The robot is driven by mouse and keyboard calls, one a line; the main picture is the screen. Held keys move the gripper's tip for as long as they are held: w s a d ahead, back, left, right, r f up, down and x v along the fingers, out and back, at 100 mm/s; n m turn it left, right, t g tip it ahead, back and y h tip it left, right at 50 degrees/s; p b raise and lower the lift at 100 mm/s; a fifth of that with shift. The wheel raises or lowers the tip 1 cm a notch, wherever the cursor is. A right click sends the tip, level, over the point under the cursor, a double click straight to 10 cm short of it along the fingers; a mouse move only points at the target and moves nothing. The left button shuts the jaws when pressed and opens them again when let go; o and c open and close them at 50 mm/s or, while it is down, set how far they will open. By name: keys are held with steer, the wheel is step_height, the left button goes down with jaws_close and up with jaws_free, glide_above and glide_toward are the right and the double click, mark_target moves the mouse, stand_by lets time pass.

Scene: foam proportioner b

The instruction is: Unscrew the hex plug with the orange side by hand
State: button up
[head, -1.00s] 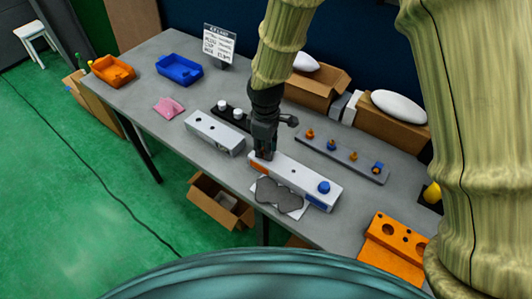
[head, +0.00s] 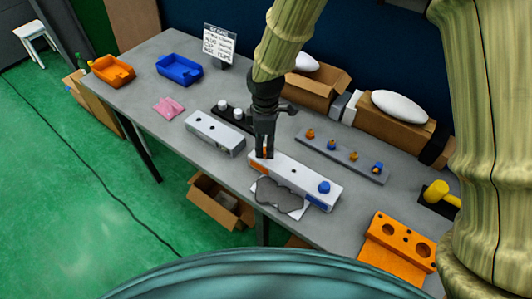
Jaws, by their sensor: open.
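A pale rectangular block (head: 295,178) lies on the table with an orange patch on its left end and a blue patch on its right end. A blue knob (head: 324,187) stands on its right end. My gripper (head: 264,154) points down over the block's left, orange end, with its jaws open. A small orange spot shows between the fingers; I cannot tell whether it is the hex plug. The fingers hide the top of that end, and whether they touch anything there is unclear.
A second pale block (head: 214,133) lies to the left. A grey rail (head: 340,157) with several small orange and blue fittings lies behind. A dark grey flat piece (head: 278,195) is in front. An orange plate (head: 396,250) is at right, and orange (head: 113,70) and blue (head: 179,68) bins stand far left.

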step_height(320, 180, up, 10)
steer(key=shift+f, duration=0.2)
